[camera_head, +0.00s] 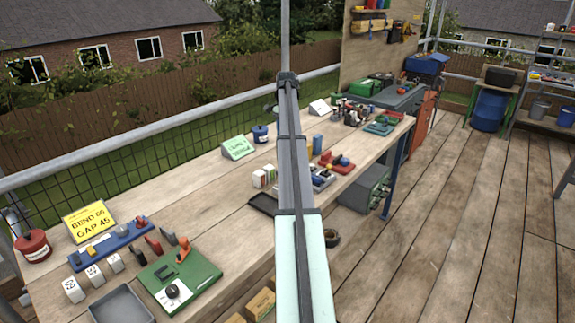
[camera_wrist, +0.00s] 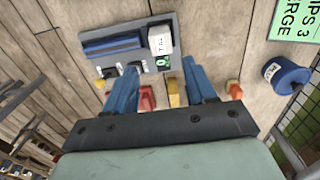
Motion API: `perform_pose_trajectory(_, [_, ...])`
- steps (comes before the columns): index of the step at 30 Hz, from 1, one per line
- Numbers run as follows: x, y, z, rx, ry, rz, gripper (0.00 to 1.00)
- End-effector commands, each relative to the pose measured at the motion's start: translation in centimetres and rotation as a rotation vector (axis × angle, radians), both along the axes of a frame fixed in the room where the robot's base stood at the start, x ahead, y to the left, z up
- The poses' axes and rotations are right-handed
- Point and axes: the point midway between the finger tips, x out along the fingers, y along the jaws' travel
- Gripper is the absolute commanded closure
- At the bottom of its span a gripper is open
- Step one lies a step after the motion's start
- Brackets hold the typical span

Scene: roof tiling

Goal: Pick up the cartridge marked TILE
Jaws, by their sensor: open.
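My gripper (camera_wrist: 160,70) shows in the wrist view as two blue fingers standing apart, with nothing clearly held between them. A grey tray (camera_wrist: 103,64) lies beyond the fingertips. On it are a dark blue bar (camera_wrist: 112,46) and a white block (camera_wrist: 160,40) with small unreadable marks. Red (camera_wrist: 147,99) and yellow (camera_wrist: 173,93) pieces show between the fingers, partly hidden by the gripper body. I cannot read TILE on any piece, so I cannot tell which is the cartridge. In the head view my arm crosses the bench and hides part of it.
A blue lidded pot (camera_wrist: 287,75) and a green card (camera_wrist: 294,20) are at the right of the wrist view. In the head view, the bench (camera_head: 180,195) holds a yellow card (camera_head: 90,221), a green board (camera_head: 180,279), a red pot (camera_head: 32,246) and several small blocks. Bare wood lies between groups.

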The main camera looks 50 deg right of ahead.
Motion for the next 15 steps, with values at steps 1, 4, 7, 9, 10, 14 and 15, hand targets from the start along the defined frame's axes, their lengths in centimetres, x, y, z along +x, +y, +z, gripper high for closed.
perform_pose_trajectory(1, [-0.1,0.0,-0.4,0.0,0.001,-0.001,0.45])
perform_pose_trajectory(4, [-0.1,0.0,-1.3,0.001,0.001,0.0,0.45])
perform_pose_trajectory(7, [-0.1,0.1,-2.7,0.002,0.001,0.0,0.45])
perform_pose_trajectory(9, [-0.1,0.1,-4.0,0.002,0.001,0.001,0.45])
perform_pose_trajectory(10, [-0.1,0.1,-4.5,0.002,0.001,0.001,0.45])
perform_pose_trajectory(14, [0.0,0.0,-6.7,0.002,0.0,0.001,0.45])
perform_pose_trajectory(15, [0.0,0.0,-7.3,0.002,0.001,0.001,0.45])
